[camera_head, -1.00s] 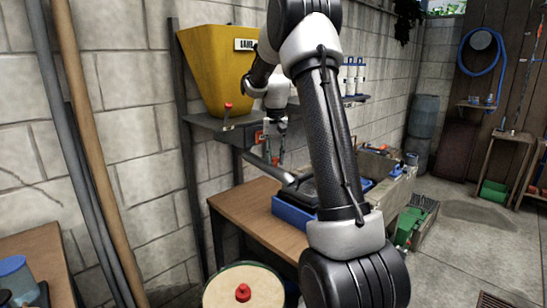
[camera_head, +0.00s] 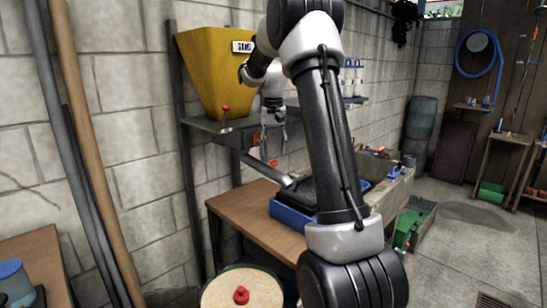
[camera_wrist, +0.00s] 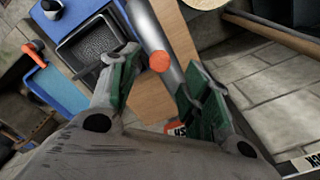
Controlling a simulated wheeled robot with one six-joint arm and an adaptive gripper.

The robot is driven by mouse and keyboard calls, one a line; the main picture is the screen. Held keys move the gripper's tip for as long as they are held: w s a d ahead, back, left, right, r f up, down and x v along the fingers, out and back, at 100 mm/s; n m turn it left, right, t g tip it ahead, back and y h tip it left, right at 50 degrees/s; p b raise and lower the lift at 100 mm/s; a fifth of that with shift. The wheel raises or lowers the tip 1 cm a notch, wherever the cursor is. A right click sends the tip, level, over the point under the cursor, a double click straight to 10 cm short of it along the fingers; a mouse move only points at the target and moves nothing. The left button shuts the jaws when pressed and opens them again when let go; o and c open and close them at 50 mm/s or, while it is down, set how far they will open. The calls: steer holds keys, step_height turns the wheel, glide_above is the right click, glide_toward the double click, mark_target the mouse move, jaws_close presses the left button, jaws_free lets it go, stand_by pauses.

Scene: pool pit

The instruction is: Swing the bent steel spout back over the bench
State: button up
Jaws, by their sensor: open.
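The bent steel spout (camera_head: 262,168) is a grey tube below the yellow hopper (camera_head: 212,65). It slopes down to the right, its lower end near the blue tray on the wooden bench (camera_head: 240,217). An orange-red knob (camera_head: 273,163) shows near the spout, just below my gripper (camera_head: 274,148). In the wrist view the spout (camera_wrist: 160,32) runs between my gripper's green-padded fingers (camera_wrist: 162,72), with the round orange knob (camera_wrist: 159,61) between the fingertips. The fingers are open and apart, and no grip shows. My forearm hides part of the bench and tray.
The blue tray (camera_head: 288,213) holds a black, mesh-like pan (camera_wrist: 95,45). A metal shelf (camera_head: 222,126) with a small red-knobbed lever (camera_head: 226,112) lies close to my gripper. A drum with a red knob (camera_head: 241,294) stands in front. Open floor lies at the right.

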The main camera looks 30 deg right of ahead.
step_height(320, 180, up, 8)
stand_by(0.6)
steer(key=shift+n, duration=0.6)
steer(key=f, duration=0.2)
steer(key=s+f, duration=0.1)
steer(key=f, duration=0.1)
steer(key=shift+a, duration=0.2)
steer(key=s+a+n+t, duration=0.1)
steer(key=s+a, duration=0.3)
steer(key=s, duration=0.6)
steer(key=s+a+n+t, duration=0.2)
steer(key=s+a, duration=0.3)
steer(key=s, duration=0.5)
steer(key=s+a+n+t, duration=0.1)
steer(key=s+a, duration=0.4)
steer(key=s, duration=0.6)
steer(key=shift+a+n, duration=0.15)
steer(key=shift+n, duration=0.65)
